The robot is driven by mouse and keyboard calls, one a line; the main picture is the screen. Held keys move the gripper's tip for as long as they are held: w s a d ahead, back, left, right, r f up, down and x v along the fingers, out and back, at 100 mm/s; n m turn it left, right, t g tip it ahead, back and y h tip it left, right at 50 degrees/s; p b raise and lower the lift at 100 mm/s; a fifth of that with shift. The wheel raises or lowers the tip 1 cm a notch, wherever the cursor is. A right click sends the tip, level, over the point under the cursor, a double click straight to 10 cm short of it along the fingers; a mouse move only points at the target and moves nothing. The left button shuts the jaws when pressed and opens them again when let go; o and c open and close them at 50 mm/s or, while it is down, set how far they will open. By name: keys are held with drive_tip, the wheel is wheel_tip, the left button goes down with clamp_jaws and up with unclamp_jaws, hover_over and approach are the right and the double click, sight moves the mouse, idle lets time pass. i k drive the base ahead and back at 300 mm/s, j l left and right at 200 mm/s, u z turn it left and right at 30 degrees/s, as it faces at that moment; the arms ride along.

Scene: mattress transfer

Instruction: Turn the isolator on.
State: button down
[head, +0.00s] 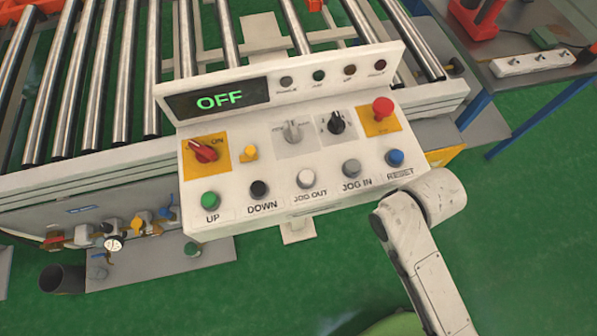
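The isolator is a red rotary knob (203,151) on a yellow plate at the upper left of the white control panel (240,170). The word ON shows at the plate's upper right. The knob's handle is tilted and does not point straight at the word. The display (219,101) on the panel reads OFF in green letters. My arm comes in from the lower right, with a white link near the panel's lower right corner, by the RESET button. My gripper is not in view, and nothing of mine touches the knob.
Beside the knob are a small yellow control (249,153), a grey selector (292,131), a black selector (337,122) and a red emergency stop (383,108). Several push buttons line the front, including green UP (210,200) and blue RESET (395,158). A roller conveyor (105,70) lies behind.

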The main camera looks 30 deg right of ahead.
sight(204, 154)
drive_tip(key=l+u, duration=0.1)
drive_tip(key=u, duration=0.35)
drive_tip(key=k+l+u, duration=0.1)
drive_tip(key=u, duration=0.75)
drive_tip(key=k+l+u, duration=0.1)
drive_tip(key=u, duration=0.3)
drive_tip(key=k+l, duration=0.15)
drive_tip(key=k, duration=0.4)
drive_tip(key=i, duration=0.5)
drive_tip(key=u, duration=0.05)
